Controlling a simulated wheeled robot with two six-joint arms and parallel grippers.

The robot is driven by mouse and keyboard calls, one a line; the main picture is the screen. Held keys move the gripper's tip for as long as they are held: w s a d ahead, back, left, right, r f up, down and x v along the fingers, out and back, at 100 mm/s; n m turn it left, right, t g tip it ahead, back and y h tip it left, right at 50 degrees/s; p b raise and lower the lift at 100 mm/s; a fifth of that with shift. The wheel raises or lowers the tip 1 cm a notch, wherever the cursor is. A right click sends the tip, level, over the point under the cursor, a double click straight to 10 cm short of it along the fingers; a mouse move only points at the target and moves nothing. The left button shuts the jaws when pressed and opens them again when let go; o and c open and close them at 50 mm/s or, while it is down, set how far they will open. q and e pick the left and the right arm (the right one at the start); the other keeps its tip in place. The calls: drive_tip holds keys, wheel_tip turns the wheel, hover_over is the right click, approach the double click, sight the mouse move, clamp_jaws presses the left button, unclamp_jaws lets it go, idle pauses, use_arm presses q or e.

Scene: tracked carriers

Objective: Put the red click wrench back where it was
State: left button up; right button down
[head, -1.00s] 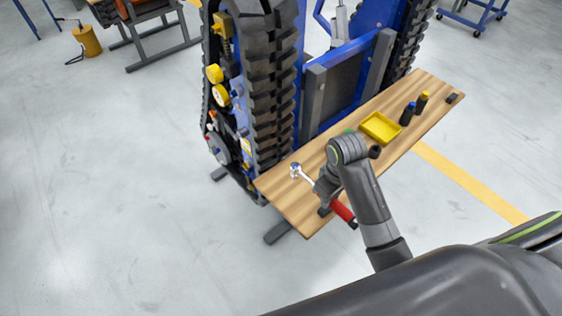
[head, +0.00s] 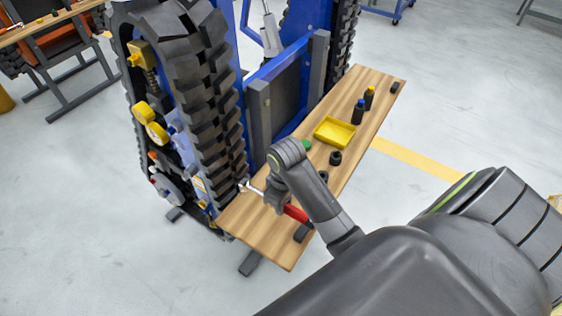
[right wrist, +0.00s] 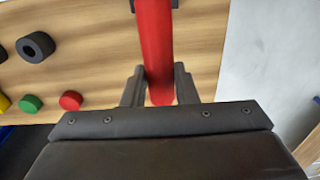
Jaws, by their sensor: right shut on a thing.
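The click wrench has a red handle (head: 296,214) and a shiny metal head (head: 244,187). It lies above the near end of the wooden bench top (head: 262,237), its head pointing left toward the tracked carrier. My right gripper (head: 277,202) is shut on the wrench. In the right wrist view the red handle (right wrist: 157,45) stands between the two dark fingers of my right gripper (right wrist: 158,88). I cannot tell whether the wrench touches the wood. A dark block (head: 303,232) sits on the bench just below the handle. My left gripper is not in view.
The tracked carrier (head: 193,92) stands upright close along the bench's left side. Bare wood shows at the near end.

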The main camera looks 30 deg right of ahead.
drive_tip(key=shift+w+f, duration=0.2)
drive_tip(key=shift+f, duration=0.6)
drive_tip(key=shift+w+f+b, duration=0.1)
drive_tip(key=shift+f+b, duration=0.1)
drive_tip(key=shift+b, duration=0.1)
drive_tip(key=shift+s+f, duration=0.2)
drive_tip(key=shift+f, duration=1.4)
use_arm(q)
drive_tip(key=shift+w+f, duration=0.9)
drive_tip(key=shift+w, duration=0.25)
use_arm(e)
drive_tip(key=c, duration=1.1)
unclamp_jaws()
drive_tip(key=shift+c, duration=0.2)
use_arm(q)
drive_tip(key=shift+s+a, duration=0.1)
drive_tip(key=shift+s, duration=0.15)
